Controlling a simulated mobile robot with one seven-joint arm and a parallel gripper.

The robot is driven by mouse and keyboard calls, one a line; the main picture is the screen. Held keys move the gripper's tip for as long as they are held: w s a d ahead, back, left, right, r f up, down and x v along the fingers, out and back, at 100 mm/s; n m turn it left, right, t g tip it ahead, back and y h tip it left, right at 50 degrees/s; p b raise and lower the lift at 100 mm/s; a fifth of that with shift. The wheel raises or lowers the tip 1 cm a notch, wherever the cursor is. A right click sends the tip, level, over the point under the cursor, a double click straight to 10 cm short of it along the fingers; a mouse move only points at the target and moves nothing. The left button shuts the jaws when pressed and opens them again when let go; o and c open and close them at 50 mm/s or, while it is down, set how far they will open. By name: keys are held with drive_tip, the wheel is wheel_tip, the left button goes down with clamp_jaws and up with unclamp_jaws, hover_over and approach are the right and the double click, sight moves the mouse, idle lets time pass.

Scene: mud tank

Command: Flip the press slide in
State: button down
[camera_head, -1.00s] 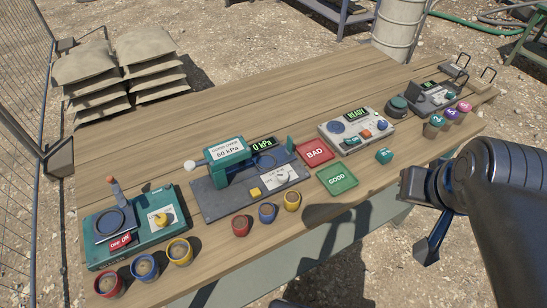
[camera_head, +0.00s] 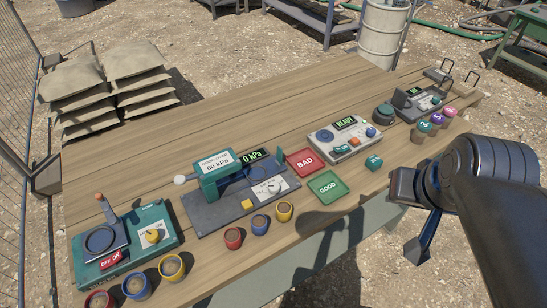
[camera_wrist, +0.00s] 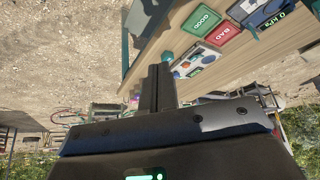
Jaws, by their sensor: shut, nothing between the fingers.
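The press (camera_head: 222,205) stands on the left half of the table. It has a long grey base, a green block with a sign reading "GOOD OVER 60 kPa", and a pale round knob at its left end. Its display (camera_head: 252,156) reads 0 kPa. A blue ring and a white dial plate sit on its right part. I cannot clearly make out how the slide is set. My gripper (camera_head: 415,252) hangs off the table's front right side, well apart from the press. In the wrist view my gripper (camera_wrist: 158,75) is shut and empty.
A green device (camera_head: 130,245) stands left of the press. Several cups (camera_head: 258,224) line its front. A red BAD tray (camera_head: 303,162), a green GOOD tray (camera_head: 327,187) and a READY console (camera_head: 343,135) stand to its right. The table's back is clear.

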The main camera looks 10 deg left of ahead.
drive_tip(key=w+a+r+m+g+y, duration=0.15)
drive_tip(key=w+a, duration=0.25)
drive_tip(key=w, duration=0.5)
drive_tip(key=w+a+r+m+g, duration=0.1)
drive_tip(key=w+a+m+g, duration=0.25)
drive_tip(key=w, duration=0.45)
drive_tip(key=w+a+f+m+g+y, duration=0.1)
drive_tip(key=w+a+f+m+g, duration=0.2)
drive_tip(key=w+a+f, duration=0.7)
drive_tip(key=w+a, duration=0.2)
drive_tip(key=w, duration=0.2)
drive_tip(key=shift+w+a+f+m+g+y, duration=0.25)
drive_tip(key=shift+w+a+m+g+y, duration=0.05)
drive_tip(key=shift+a+m+y, duration=0.1)
drive_tip(key=shift+f, duration=0.1)
drive_tip(key=x, duration=0.3)
drive_tip(key=s+a+x, duration=0.1)
drive_tip(key=x, duration=0.3)
drive_tip(key=r+x, duration=0.1)
drive_tip(key=x, duration=0.3)
drive_tip(key=shift+s+a, duration=0.2)
drive_tip(key=shift+s, duration=0.15)
drive_tip(key=shift+s+a, duration=0.4)
